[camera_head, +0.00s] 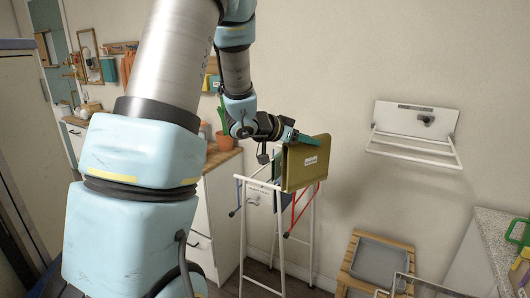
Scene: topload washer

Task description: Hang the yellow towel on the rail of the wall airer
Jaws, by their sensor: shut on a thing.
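The yellow towel (306,166) is an olive-yellow folded sheet with a small white label, upright in the middle of the view. My gripper (300,137) is shut on its top edge, with teal fingers. The towel is over or just in front of a white standing rack (313,225); I cannot tell whether they touch. The wall airer (415,118) is a white panel on the wall at the right. Its white rail (415,160) sticks out below the panel and looks bare. The towel is left of the rail, apart from it.
The rack bears blue and red pieces, partly hidden by the towel. A wooden stool (352,283) with a grey tub (380,262) stands below the airer. A white cabinet with a plant (222,133) is behind my arm. The wall between towel and airer is clear.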

